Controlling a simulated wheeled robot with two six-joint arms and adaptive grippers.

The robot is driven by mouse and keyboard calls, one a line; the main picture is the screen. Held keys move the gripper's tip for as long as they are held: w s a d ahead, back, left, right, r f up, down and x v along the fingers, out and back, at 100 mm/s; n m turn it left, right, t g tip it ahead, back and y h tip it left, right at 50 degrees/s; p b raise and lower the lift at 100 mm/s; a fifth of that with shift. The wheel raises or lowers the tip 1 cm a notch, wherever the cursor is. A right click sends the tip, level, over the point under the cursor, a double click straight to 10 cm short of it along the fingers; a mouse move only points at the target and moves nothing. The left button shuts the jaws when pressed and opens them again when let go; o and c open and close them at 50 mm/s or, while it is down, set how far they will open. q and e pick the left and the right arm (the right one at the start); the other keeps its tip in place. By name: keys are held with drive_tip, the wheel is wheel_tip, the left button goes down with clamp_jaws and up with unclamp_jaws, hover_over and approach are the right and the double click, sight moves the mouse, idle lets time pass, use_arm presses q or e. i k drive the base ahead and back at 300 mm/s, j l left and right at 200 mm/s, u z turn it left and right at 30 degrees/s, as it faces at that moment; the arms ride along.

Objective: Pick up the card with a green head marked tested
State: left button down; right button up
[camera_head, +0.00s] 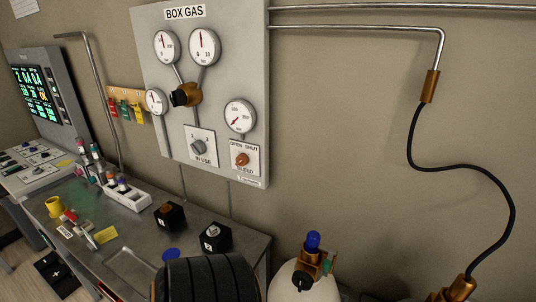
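Several small cards hang in a row on a tan strip (127,91) on the back wall, left of the grey gas panel. They show red, green and yellow (137,114) colours. Their lettering is too small to read, so I cannot tell which one is marked tested. Nothing is seen touching the cards. Neither of my grippers shows in this view.
A metal bench (135,235) below the cards holds a white rack (128,197), a yellow cup (54,206) and two black blocks (169,215). A bent pipe (98,85) rises left of the cards. The gas panel (220,20) stands right. A black ribbed cylinder (208,280) fills the bottom middle.

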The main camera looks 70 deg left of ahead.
sight(93, 245)
drive_tip(key=u, duration=3.75)
